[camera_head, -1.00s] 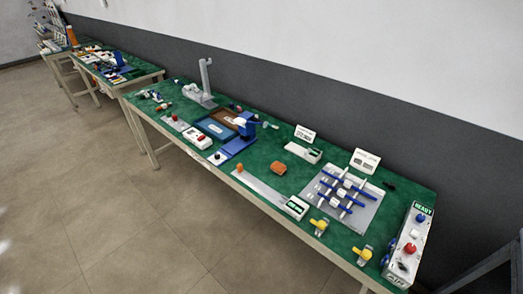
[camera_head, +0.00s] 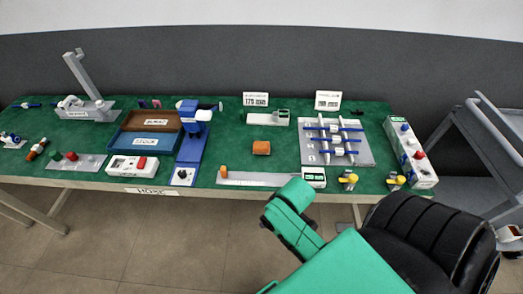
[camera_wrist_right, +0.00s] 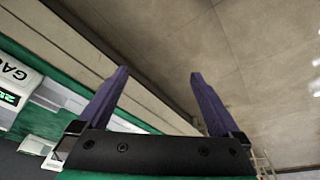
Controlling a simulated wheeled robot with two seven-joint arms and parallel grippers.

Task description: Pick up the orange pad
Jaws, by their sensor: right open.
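The orange pad (camera_head: 261,147) is a small rounded orange-brown block lying flat on the green table top, near the middle in the head view. Nothing touches it. My right arm, green, comes in from the lower right, in front of the table's front edge and well short of the pad. My right gripper (camera_wrist_right: 160,75) shows in the right wrist view as two purple fingers spread wide, with nothing between them. The pad is not visible in that view. My left gripper is in neither current view.
A grey gauge strip with a display box (camera_head: 314,177) lies between the pad and the table's front edge. A blue stand (camera_head: 190,155) is left of the pad, a white device (camera_head: 267,118) behind it, and a grey rod panel (camera_head: 355,155) to its right. Bare green surface surrounds the pad.

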